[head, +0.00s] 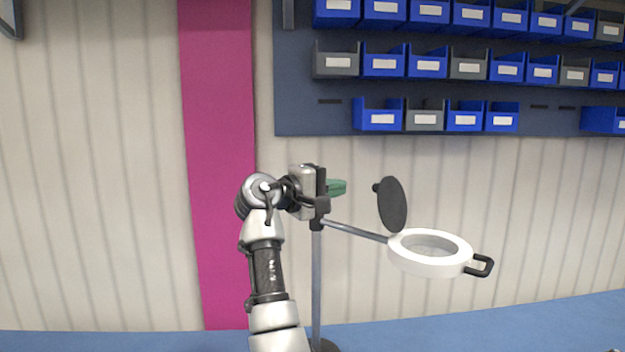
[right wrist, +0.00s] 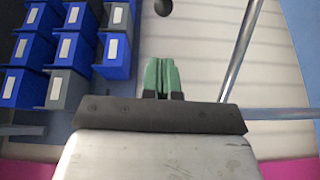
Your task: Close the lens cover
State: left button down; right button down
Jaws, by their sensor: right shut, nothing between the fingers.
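The magnifier lamp has a white ring head (head: 402,257) with a lens and a black handle at its right, in the head view. Its dark round lens cover (head: 393,205) stands raised, nearly upright, above the ring's left rim, leaving the lens uncovered. A small knob (head: 376,188) sticks out of the cover's left face. My right gripper (head: 340,187), with green fingers, is left of the cover and apart from it. Its fingers (right wrist: 161,76) are shut and empty. A small dark round thing (right wrist: 163,7), probably the knob, shows ahead in the right wrist view. My left gripper is out of view.
The lamp's pole (head: 317,280) and slanting rod (head: 355,232) are close below my right gripper; the pole also shows in the right wrist view (right wrist: 240,50). Blue and grey bins (head: 383,63) hang on the wall panel behind. A blue surface (head: 540,325) lies below.

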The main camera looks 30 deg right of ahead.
aim_at(385, 205)
jog(key=s+d+p, duration=0.1)
jog(key=d, duration=0.1)
jog(key=s+d, duration=0.1)
jog(key=s, duration=0.1)
jog(key=shift+d+f+p, duration=0.1)
jog(key=shift+d+p, duration=0.25)
jog(key=shift+p, duration=0.05)
jog(key=shift+d, duration=0.1)
